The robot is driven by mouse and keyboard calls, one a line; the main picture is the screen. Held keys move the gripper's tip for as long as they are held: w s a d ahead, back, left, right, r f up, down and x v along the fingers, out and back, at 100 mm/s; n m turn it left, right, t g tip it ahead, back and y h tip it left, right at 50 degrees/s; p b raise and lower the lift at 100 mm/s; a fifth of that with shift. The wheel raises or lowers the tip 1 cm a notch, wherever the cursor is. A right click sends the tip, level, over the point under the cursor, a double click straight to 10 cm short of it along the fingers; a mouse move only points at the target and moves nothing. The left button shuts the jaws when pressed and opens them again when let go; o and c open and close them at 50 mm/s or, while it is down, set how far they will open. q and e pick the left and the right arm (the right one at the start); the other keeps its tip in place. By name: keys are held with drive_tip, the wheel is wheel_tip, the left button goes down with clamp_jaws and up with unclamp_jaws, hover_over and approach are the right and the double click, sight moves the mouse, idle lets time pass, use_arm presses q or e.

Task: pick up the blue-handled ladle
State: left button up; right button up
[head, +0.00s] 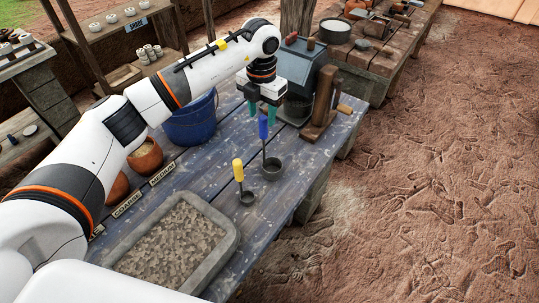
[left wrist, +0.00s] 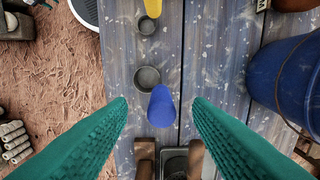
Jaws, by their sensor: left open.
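The blue-handled ladle (head: 263,127) stands upright on the worn blue table, its grey cup at the bottom and its handle pointing up. My left gripper (head: 262,108) is open above it, fingers pointing down, with the handle top close to the fingertips. In the left wrist view the blue handle (left wrist: 162,107) shows between the two green fingers (left wrist: 160,102), apart from both. The ladle's cup (left wrist: 147,79) lies beyond the fingertips there. My right gripper is not in view.
A yellow-handled ladle (head: 238,170) stands nearby on the table. A wooden stand (head: 320,108) and a grey box-like device (head: 298,68) are close behind the gripper. A blue bucket (head: 190,125) stands left. A grey tray (head: 226,248) of brown pieces lies in front.

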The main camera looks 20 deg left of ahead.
sight(263, 137)
use_arm(q)
drive_tip(key=shift+f, duration=0.55)
drive_tip(key=shift+w+f, duration=0.1)
drive_tip(key=shift+f, duration=0.3)
wheel_tip(263, 137, down, 4)
drive_tip(key=shift+f+p, duration=0.1)
drive_tip(key=shift+p, duration=1.15)
drive_tip(key=shift+f, duration=0.55)
drive_tip(key=shift+w+f, duration=0.1)
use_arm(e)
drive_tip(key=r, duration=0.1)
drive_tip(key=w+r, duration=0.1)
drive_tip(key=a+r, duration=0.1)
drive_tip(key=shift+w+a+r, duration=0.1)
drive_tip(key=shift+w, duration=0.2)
use_arm(q)
drive_tip(key=c, duration=0.8)
clamp_jaws()
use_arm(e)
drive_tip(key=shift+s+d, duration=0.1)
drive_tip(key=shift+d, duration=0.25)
